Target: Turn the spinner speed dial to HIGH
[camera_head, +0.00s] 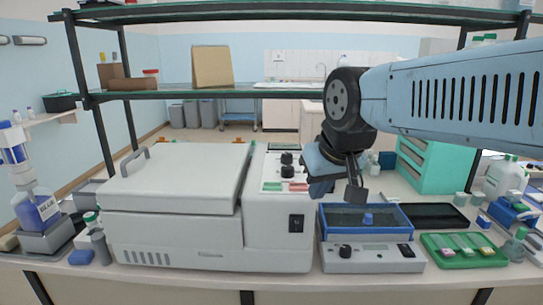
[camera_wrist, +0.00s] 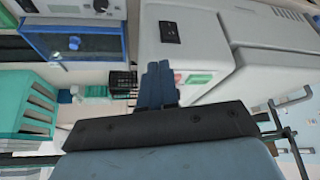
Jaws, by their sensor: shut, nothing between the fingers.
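The white spinner (camera_head: 178,200) stands left of centre with its big lid closed. Its top right panel carries black dial knobs (camera_head: 287,159) above a green button (camera_head: 271,187) and a red button (camera_head: 299,187). Dial markings are too small to read, so its setting cannot be told. My gripper (camera_head: 318,190) is just right of this panel, pointing down, apart from the knobs. In the wrist view its blue fingers (camera_wrist: 158,70) are together and empty, beside the spinner's side wall (camera_wrist: 195,45). The knobs are not visible in that view.
A blue-rimmed bath (camera_head: 365,234) on a white unit sits right of the spinner. A green slide tray (camera_head: 432,262), black tray (camera_head: 435,207) and teal drawers (camera_head: 428,165) lie further right. A shelf (camera_head: 300,93) crosses above. A blue bottle (camera_head: 38,210) is far left.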

